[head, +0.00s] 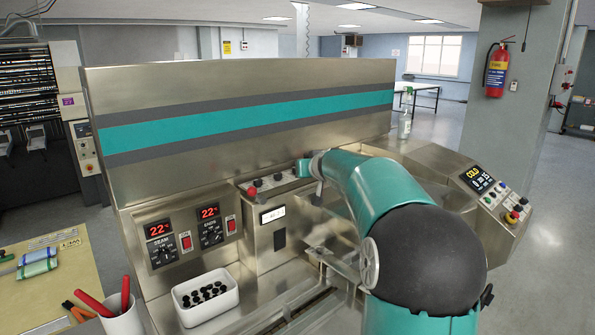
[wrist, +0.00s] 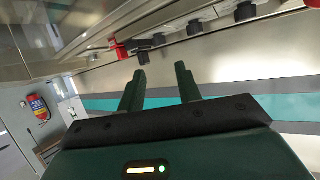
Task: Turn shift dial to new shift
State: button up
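A row of small knobs (head: 277,177) sits on a sloped ledge of the steel machine in the head view. The wrist view shows black knobs (wrist: 195,28) and a red one (wrist: 118,48) beyond my fingertips. Two dials, one marked SEAM (head: 163,254) and one marked ENDS (head: 211,233), are on the front panel under red displays. I cannot tell which one is the shift dial. My gripper (wrist: 160,70) is open and empty, its two fingers apart and touching no knob. In the head view my teal arm hides most of it near the ledge's right end.
A white tray of black pieces (head: 181,297) stands on the machine's front shelf. A cup with red-handled tools (head: 122,322) is at lower left. A control panel with a COLD display (head: 478,179) and a bottle (head: 405,115) are to the right. The tall steel panel (head: 240,85) rises behind the ledge.

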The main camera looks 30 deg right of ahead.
jog(key=x, duration=1.3)
jog(key=shift+w+d, duration=0.15)
jog(key=shift+w, duration=0.25)
jog(key=c, duration=0.7)
